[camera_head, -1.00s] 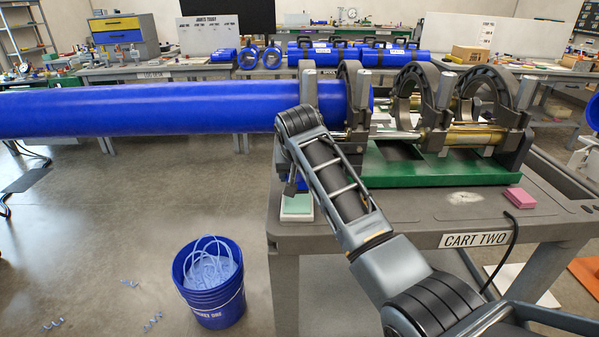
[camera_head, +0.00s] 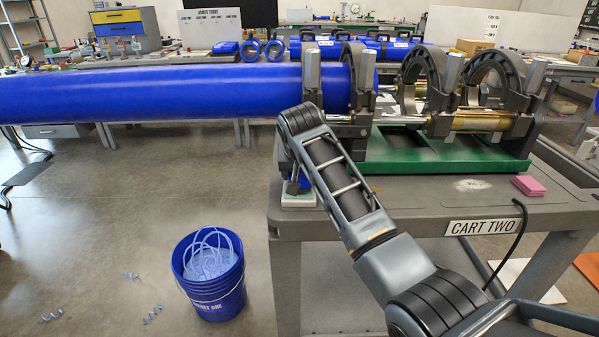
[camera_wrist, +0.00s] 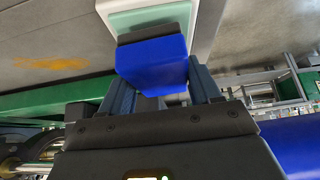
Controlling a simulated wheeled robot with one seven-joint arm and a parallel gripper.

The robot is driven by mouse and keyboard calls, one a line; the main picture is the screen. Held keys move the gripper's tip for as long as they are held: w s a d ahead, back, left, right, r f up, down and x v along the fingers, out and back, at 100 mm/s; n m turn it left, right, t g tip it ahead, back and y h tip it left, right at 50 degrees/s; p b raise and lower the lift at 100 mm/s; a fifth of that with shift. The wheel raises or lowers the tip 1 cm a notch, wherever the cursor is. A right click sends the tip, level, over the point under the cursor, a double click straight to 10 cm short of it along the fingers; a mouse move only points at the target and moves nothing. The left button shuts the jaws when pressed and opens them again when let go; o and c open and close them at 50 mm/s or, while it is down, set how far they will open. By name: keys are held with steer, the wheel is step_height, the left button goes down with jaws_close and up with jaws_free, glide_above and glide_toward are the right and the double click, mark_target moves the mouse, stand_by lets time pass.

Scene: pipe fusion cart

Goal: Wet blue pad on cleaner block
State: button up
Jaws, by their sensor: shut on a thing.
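My gripper (camera_wrist: 155,95) is shut on a blue pad (camera_wrist: 152,66), held between its two fingers in the wrist view. The pad has a dark strip along one edge. The cleaner block, a white base with a pale green top (camera_wrist: 150,18), lies right past the pad, which overlaps it in the wrist view. I cannot tell for sure whether they touch. In the head view the block (camera_head: 298,200) sits at the cart's left front corner, with the blue pad (camera_head: 297,183) low over it. My arm partly hides the gripper there.
The grey cart (camera_head: 400,215) carries a green-based fusion machine (camera_head: 440,160) with ring clamps, and a long blue pipe (camera_head: 150,92) passes above the block. A pink pad stack (camera_head: 529,185) lies at right. A blue bucket (camera_head: 212,300) stands on the floor left of the cart.

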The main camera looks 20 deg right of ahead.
steer(key=shift+f, duration=0.5)
stand_by(1.1)
steer(key=shift+r, duration=0.1)
step_height(320, 180, up, 7)
steer(key=p, duration=0.6)
steer(key=shift+s, duration=0.1)
stand_by(0.8)
